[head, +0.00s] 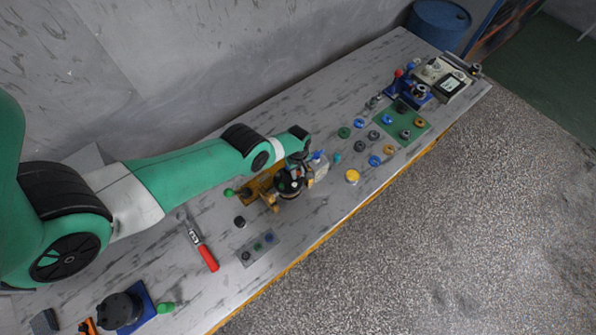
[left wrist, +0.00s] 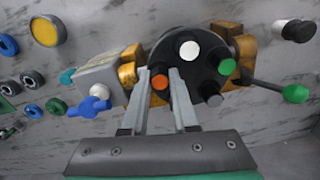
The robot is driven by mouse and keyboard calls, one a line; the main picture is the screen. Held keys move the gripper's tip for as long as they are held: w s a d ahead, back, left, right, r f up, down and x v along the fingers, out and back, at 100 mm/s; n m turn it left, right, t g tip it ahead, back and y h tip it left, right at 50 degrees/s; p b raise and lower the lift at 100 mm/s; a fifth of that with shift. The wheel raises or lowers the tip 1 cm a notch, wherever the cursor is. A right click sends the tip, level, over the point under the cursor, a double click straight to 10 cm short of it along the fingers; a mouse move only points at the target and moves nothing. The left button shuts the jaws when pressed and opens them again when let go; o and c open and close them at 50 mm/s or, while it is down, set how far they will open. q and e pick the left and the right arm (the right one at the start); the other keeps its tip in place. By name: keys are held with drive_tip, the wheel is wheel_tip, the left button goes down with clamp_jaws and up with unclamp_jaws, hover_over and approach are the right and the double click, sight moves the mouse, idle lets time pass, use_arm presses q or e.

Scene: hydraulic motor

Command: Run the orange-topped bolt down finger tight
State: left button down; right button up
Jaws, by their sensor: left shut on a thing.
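The black round motor (left wrist: 195,75) sits in an orange-yellow clamp fixture (left wrist: 128,74) on the bench; the motor also shows in the head view (head: 289,187). The orange-topped bolt (left wrist: 160,82) stands at the motor's left edge in the left wrist view. My left gripper (left wrist: 161,76) has its two fingers on either side of the orange top and is shut on it. In the head view my left gripper (head: 298,163) is above the motor, and the orange top cannot be made out. How deep the bolt sits is hidden. My right gripper is not in view.
White-topped (left wrist: 189,50) and green-topped (left wrist: 227,67) bolts stand close by on the motor. A blue-handled valve (left wrist: 90,104) is beside the clamp. A red-handled tool (head: 207,256) and a grey plate (head: 258,247) lie nearer; several rings and a green mat (head: 412,127) lie beyond.

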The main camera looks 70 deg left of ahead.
sight(298, 174)
use_arm(q)
drive_tip(key=m, duration=0.4)
drive_tip(key=m, duration=0.3)
drive_tip(key=shift+m, duration=0.3)
drive_tip(key=c, duration=0.9)
unclamp_jaws()
drive_tip(key=shift+r, duration=0.1)
wheel_tip(298, 174, up, 4)
drive_tip(key=p, duration=0.4)
drive_tip(key=shift+r+p, duration=0.2)
drive_tip(key=shift+p, duration=0.15)
